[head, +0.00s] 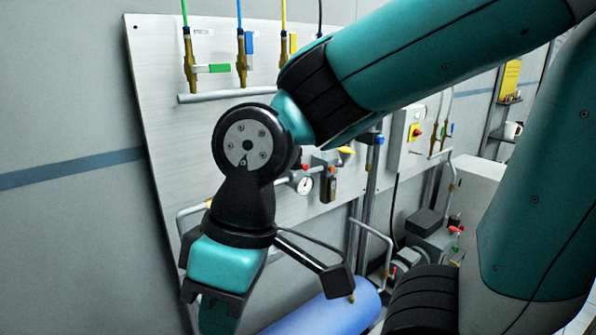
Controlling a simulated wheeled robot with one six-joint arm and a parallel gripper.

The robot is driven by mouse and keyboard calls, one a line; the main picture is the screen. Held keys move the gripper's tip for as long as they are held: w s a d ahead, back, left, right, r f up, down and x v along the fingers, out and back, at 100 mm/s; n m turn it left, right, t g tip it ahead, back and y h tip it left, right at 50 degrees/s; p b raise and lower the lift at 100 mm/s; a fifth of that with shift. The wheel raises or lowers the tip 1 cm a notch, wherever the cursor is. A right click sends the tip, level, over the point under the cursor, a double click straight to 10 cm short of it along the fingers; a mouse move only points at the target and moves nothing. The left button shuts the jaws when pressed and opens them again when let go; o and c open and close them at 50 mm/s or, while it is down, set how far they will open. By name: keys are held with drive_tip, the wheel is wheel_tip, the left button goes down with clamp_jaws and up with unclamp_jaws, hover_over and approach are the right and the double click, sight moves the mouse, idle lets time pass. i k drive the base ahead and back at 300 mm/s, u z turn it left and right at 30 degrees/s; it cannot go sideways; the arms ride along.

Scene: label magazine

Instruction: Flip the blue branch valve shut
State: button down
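The blue branch valve (241,58) is a brass valve on the upper part of the pale wall panel, between two other branch valves. Its blue lever (249,43) stands upright, in line with the valve body and the blue hose above. My gripper (217,316) hangs at the lower left, well below the valve and apart from it. It points down and is cut off by the bottom edge, so its fingertips and any opening are hidden. My arm crosses the picture from the upper right and passes below the valves.
A green-lever valve (190,62) is on the left, its lever (213,68) sideways. A yellow-lever valve (283,50) is on the right, lever upright, close to my arm. A grey pipe (230,95) runs below them. A gauge (304,184) and a blue cylinder (330,315) are lower down.

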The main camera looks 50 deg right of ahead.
sight(248, 45)
drive_tip(key=u, duration=3.05)
drive_tip(key=k, duration=0.95)
drive_tip(key=z, duration=1.65)
drive_tip(key=i, duration=0.5)
